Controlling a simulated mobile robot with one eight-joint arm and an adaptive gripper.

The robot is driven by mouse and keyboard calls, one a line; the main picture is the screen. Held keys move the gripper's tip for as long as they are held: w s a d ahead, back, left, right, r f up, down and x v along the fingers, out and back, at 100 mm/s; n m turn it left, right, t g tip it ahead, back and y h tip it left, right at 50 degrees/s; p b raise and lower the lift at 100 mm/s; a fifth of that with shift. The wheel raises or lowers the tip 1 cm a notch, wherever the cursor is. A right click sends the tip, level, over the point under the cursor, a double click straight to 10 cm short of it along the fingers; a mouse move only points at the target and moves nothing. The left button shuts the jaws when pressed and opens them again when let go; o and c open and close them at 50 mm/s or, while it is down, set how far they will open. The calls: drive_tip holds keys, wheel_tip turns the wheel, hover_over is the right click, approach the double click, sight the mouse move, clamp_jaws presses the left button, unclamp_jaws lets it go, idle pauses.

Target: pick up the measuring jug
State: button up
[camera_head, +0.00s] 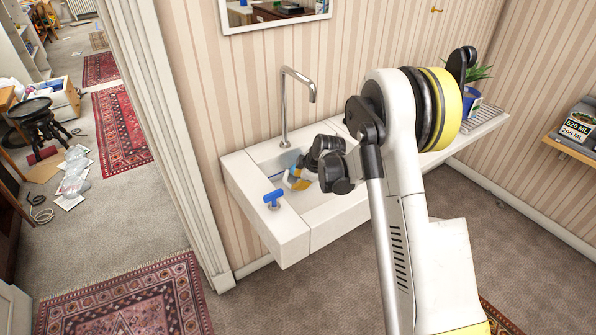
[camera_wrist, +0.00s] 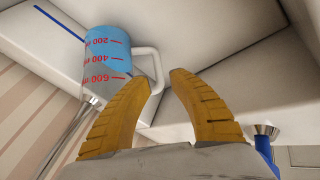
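The measuring jug (camera_wrist: 108,62) is clear with a blue upper part in the wrist view, red graduation marks and a white handle. It is in the white sink basin, and its handle points toward my gripper.
The white sink (camera_head: 268,228) has raised walls around the basin. A potted plant (camera_head: 471,98) stands on the right end of the ledge.

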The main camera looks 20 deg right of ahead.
sight(291, 187)
drive_tip(key=b+x, duration=0.3)
drive_tip(key=x, duration=0.6)
drive_tip(key=shift+w+d+b, duration=0.1)
drive_tip(key=shift+d+b, duration=0.1)
drive_tip(key=shift+b, duration=0.1)
drive_tip(key=shift+r, duration=0.1)
clamp_jaws()
